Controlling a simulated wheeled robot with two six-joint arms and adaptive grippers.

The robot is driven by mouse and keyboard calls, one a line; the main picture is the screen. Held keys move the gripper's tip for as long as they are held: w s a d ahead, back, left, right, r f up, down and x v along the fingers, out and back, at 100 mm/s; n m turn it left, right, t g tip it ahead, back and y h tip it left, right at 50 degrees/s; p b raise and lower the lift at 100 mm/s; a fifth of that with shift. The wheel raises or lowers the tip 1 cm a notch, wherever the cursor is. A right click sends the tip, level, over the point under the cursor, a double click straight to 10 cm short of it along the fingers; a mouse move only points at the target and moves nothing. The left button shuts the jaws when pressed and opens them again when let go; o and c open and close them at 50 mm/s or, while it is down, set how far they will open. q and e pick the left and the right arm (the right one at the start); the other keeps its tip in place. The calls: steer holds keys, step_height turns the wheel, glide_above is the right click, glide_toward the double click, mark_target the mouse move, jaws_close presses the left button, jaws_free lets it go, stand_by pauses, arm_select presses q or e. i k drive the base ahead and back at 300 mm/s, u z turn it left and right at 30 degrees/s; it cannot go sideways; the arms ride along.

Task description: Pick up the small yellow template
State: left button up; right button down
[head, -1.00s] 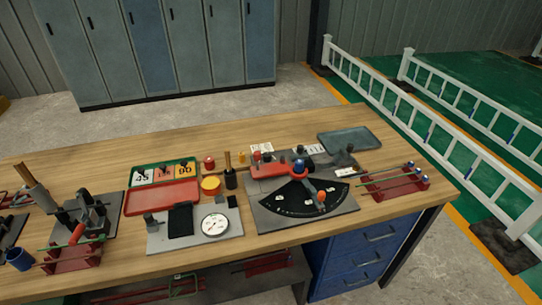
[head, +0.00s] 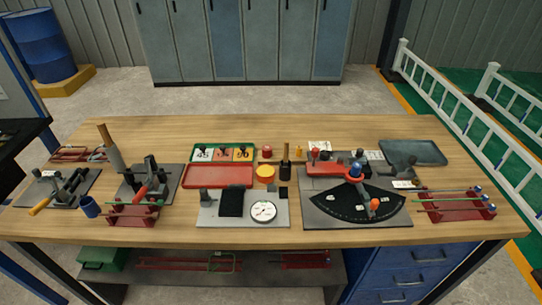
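A green tray (head: 197,147) at the back middle of the workbench holds three plates with numbers. The rightmost plate, a small yellow template (head: 243,155) marked 90, stands beside a reddish plate (head: 222,154) and a white plate marked 45 (head: 202,155). Each plate seems to have a small dark knob. Neither of my grippers shows in the head view.
A red tray (head: 218,176) lies in front of the green tray. A round yellow-orange object (head: 265,172) and a dark post (head: 286,169) stand to the right. A dial gauge plate (head: 211,215) and black fan-shaped scale (head: 352,204) lie nearer the front.

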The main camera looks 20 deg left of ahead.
mark_target(242, 154)
steer(key=z, duration=0.05)
steer(key=k, duration=1.15)
steer(key=u, duration=0.7)
steer(key=i, duration=1.6)
steer(key=z, duration=1)
